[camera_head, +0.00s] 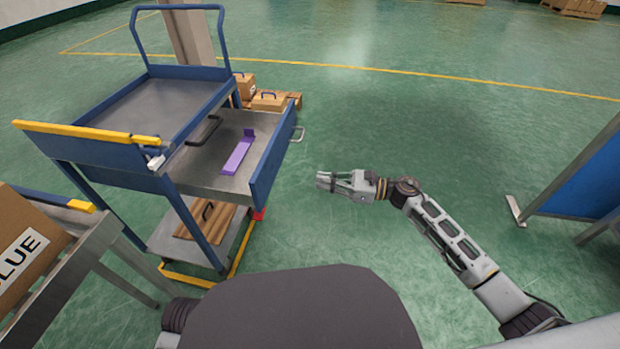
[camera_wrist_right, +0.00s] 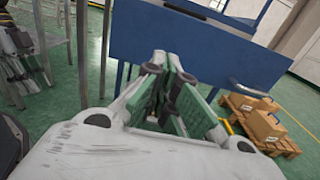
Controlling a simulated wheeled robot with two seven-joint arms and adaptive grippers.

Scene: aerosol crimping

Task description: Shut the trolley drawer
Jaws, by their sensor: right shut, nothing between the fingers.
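The blue trolley (camera_head: 150,98) stands at the left in the head view. Its drawer (camera_head: 270,160) is pulled out to the right, with a blue front panel and a metal handle (camera_head: 298,134) on it. A purple L-shaped piece (camera_head: 238,155) lies inside the drawer. My right gripper (camera_head: 322,181) is shut and empty, to the right of the drawer front and apart from it. In the right wrist view the shut fingers (camera_wrist_right: 162,85) point toward the blue drawer front (camera_wrist_right: 205,50). My left gripper is not in view.
Cardboard boxes (camera_head: 268,101) on a wooden pallet are behind the trolley. A table with a box labelled "LUE" (camera_head: 22,245) is at the lower left. A blue panel (camera_head: 590,175) on feet stands at the right. The green floor between is clear.

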